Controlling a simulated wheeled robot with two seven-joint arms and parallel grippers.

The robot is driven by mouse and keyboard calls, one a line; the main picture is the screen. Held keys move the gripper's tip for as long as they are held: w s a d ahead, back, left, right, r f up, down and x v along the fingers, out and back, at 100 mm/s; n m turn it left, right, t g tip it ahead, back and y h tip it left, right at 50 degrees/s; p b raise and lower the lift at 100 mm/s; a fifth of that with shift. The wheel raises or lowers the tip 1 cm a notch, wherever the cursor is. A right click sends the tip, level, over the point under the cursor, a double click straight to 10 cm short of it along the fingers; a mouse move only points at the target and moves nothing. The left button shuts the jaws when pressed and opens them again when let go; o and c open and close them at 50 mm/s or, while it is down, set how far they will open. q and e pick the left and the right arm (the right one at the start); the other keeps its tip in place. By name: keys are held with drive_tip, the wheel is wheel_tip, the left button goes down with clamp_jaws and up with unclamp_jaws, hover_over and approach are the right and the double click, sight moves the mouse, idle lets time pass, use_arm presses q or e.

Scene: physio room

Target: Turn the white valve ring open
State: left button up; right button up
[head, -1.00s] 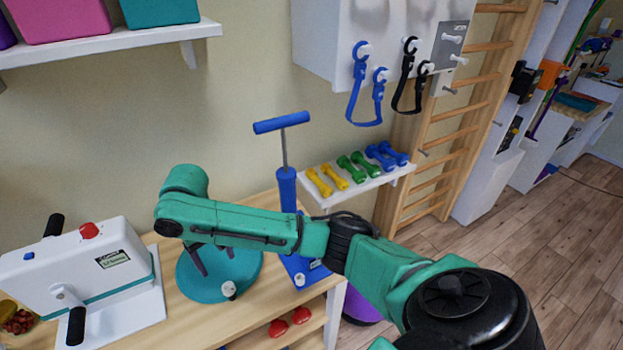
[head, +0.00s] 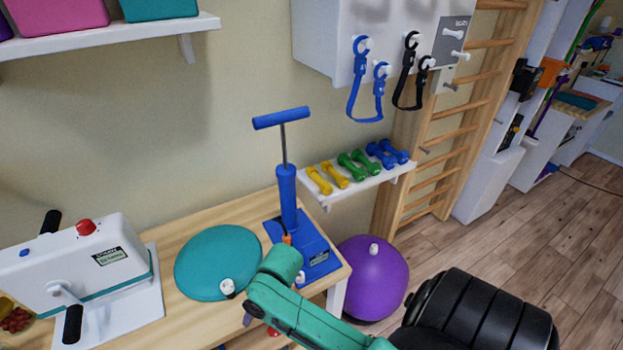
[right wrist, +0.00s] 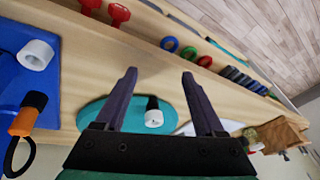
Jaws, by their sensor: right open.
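A white valve ring (head: 227,287) sits at the front edge of the teal cushion (head: 205,262) on the wooden table. In the right wrist view this ring (right wrist: 153,119) has a dark stem beside it, and the teal cushion (right wrist: 95,112) lies beyond my fingers. A second white ring (right wrist: 36,55) is on the blue pump base at the left. My right gripper (right wrist: 158,76) is open and empty, with the cushion's ring between its fingers in the picture; contact cannot be judged. In the head view my right arm mostly hides this gripper. My left gripper is not in view.
The blue pump (head: 288,200) stands right of the cushion, with an orange-and-black hose end (right wrist: 25,118). A white crank machine (head: 80,265) stands at the left. A purple ball (head: 373,280) is beyond the table's right end. Dumbbells (head: 357,165) lie on a wall shelf.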

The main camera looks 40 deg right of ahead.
drive_tip(key=s+d+f+h+b, duration=0.1)
drive_tip(key=s+d+f+h, duration=0.1)
drive_tip(key=s+d+f, duration=0.45)
drive_tip(key=s+d+f+b, duration=0.1)
drive_tip(key=s+f+b, duration=0.2)
drive_tip(key=f, duration=1.6)
drive_tip(key=shift+d+g+b, duration=0.2)
drive_tip(key=shift+g+b, duration=0.1)
drive_tip(key=shift+b, duration=0.1)
drive_tip(key=shift+s, duration=0.1)
drive_tip(key=shift+c, duration=1.4)
